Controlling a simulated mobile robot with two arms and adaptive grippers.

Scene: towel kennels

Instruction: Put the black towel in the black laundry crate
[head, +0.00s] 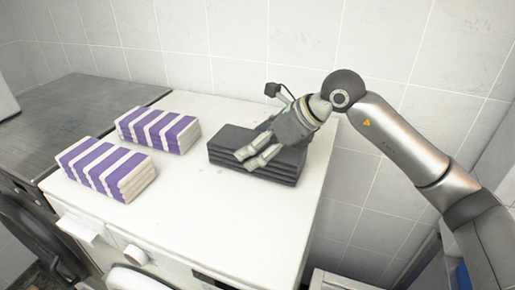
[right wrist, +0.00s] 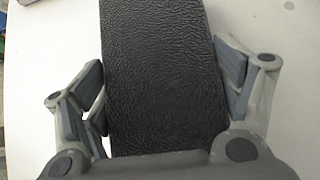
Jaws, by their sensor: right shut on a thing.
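The black towel (head: 288,167), folded in layers, lies flat near the right end of the white machine top. It also fills the middle of the right wrist view (right wrist: 160,75). My right gripper (head: 250,157) comes down over the towel from the right. In the right wrist view, its finger pads (right wrist: 162,85) are on either side of the towel, which is held between them. The towel appears to rest on the surface still. My left gripper is not in view. I cannot make out the black laundry crate in either view.
Two folded purple-and-white striped towels, one at the back (head: 158,128) and one nearer (head: 105,170), lie to the left on the white machine top (head: 225,215). A dark grey worktop (head: 75,105) adjoins at left. The tiled wall (head: 240,50) stands close behind. The front middle of the top is clear.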

